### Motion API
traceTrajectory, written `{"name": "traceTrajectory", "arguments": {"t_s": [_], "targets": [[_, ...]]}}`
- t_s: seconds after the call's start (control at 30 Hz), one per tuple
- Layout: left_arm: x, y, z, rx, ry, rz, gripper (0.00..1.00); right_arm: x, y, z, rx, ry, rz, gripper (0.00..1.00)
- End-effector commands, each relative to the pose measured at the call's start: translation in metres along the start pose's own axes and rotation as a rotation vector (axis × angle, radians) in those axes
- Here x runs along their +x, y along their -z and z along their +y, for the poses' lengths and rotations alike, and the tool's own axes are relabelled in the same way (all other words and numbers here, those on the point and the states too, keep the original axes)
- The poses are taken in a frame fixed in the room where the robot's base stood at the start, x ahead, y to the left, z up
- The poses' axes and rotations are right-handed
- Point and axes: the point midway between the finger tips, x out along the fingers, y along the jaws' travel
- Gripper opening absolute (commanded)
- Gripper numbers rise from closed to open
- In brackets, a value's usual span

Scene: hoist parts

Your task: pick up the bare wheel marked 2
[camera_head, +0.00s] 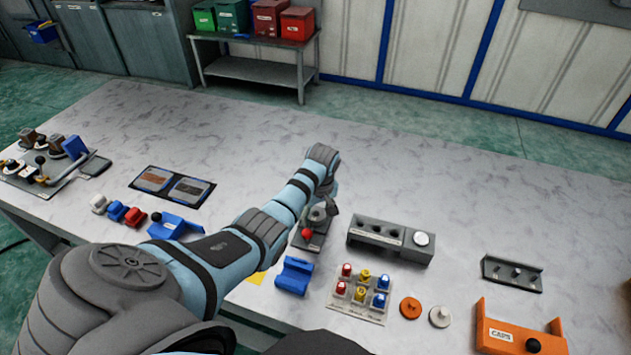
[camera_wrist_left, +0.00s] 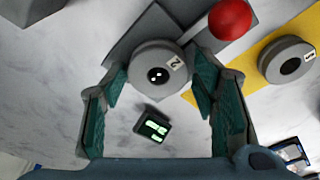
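The bare wheel marked 2 (camera_wrist_left: 150,55) is a grey ring with a dark centre hole and a white label, seen in the left wrist view over a grey plate (camera_wrist_left: 128,38). My left gripper (camera_wrist_left: 160,78) is open, with one teal-padded finger on each side of the wheel; I see no clear grip on it. In the head view my left gripper (camera_head: 320,206) is over the grey stand with the red knob (camera_head: 308,233), and the arm partly hides this spot. My right gripper is not in view.
Another grey wheel (camera_wrist_left: 289,62) with a label lies on a yellow patch. A small display (camera_wrist_left: 153,128) is below the wheel. A blue cradle (camera_head: 294,276), a grey block with holes (camera_head: 390,238) and a tray of coloured pieces (camera_head: 347,300) stand nearby. The table's far side is clear.

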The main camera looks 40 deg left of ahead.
Motion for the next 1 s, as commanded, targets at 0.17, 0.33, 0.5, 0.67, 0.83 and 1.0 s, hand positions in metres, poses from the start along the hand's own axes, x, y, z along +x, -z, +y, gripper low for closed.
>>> {"name": "traceTrajectory", "arguments": {"t_s": [0.17, 0.33, 0.5, 0.67, 0.83, 1.0], "targets": [[0.000, 0.000, 0.000, 0.000, 0.000, 0.000, 0.20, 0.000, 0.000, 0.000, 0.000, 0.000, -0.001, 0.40], [0.000, 0.000, 0.000, 0.000, -0.001, 0.000, 0.05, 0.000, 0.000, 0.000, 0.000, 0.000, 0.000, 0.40], [-0.001, 0.000, 0.000, 0.000, 0.000, 0.000, 0.04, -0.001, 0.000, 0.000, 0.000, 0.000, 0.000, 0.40], [-0.016, 0.003, 0.001, 0.000, -0.002, 0.002, 0.04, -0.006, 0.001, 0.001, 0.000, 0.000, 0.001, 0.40], [-0.058, 0.009, 0.001, 0.001, -0.005, 0.003, 0.04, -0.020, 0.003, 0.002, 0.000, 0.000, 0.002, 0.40], [-0.120, 0.019, 0.001, 0.000, -0.006, 0.005, 0.04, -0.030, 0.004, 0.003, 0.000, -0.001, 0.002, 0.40]]}}
